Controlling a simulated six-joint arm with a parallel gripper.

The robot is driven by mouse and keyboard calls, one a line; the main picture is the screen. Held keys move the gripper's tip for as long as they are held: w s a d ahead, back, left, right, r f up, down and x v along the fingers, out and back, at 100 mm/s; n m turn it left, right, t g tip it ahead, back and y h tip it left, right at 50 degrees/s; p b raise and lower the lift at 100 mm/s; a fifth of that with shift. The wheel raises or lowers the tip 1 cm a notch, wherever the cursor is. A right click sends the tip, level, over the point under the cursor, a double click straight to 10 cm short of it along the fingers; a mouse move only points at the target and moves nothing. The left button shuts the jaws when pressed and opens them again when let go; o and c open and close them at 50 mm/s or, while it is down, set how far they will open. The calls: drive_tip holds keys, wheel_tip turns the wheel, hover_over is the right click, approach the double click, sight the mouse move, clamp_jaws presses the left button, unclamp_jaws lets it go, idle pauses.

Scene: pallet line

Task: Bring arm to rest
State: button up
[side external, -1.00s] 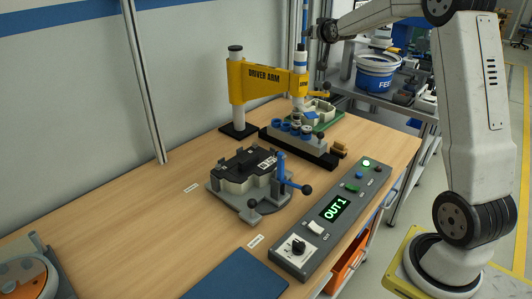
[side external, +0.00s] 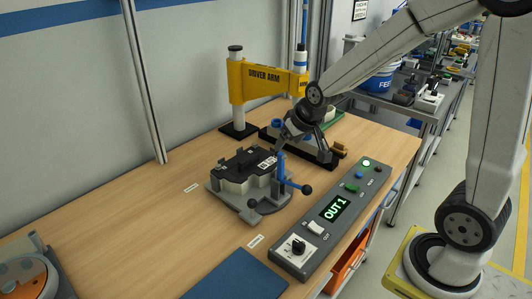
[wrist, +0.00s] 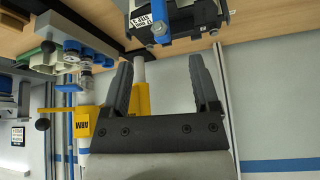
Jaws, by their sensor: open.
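My gripper (side external: 284,142) hangs over the workbench in the side view, just above and behind the black-and-white fixture (side external: 243,170). Its fingers are spread and nothing shows between them. The wrist view also shows my open gripper (wrist: 163,72), with the fixture (wrist: 180,22) beyond the fingertips at the top of that upside-down picture. Whether the fingers touch the fixture is hard to tell in the side view; the wrist view shows a gap.
A yellow driver arm (side external: 262,77) stands behind my gripper, with a dark rail of blue parts (side external: 275,138) beside it. A control panel (side external: 330,218) reads OUT 1. A blue mat (side external: 236,275) lies at the front. The bench's left side is mostly clear.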

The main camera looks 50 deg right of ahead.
drive_tip(key=s+a+f+n+g, duration=0.1)
drive_tip(key=s+a+f, duration=0.2)
drive_tip(key=s, duration=0.3)
drive_tip(key=s+a+f+n+g+y, duration=0.1)
drive_tip(key=s+a+f+g, duration=0.1)
drive_tip(key=s, duration=0.4)
drive_tip(key=shift+a+f+n, duration=0.3)
drive_tip(key=shift+a+f, duration=0.15)
drive_tip(key=shift+a, duration=0.5)
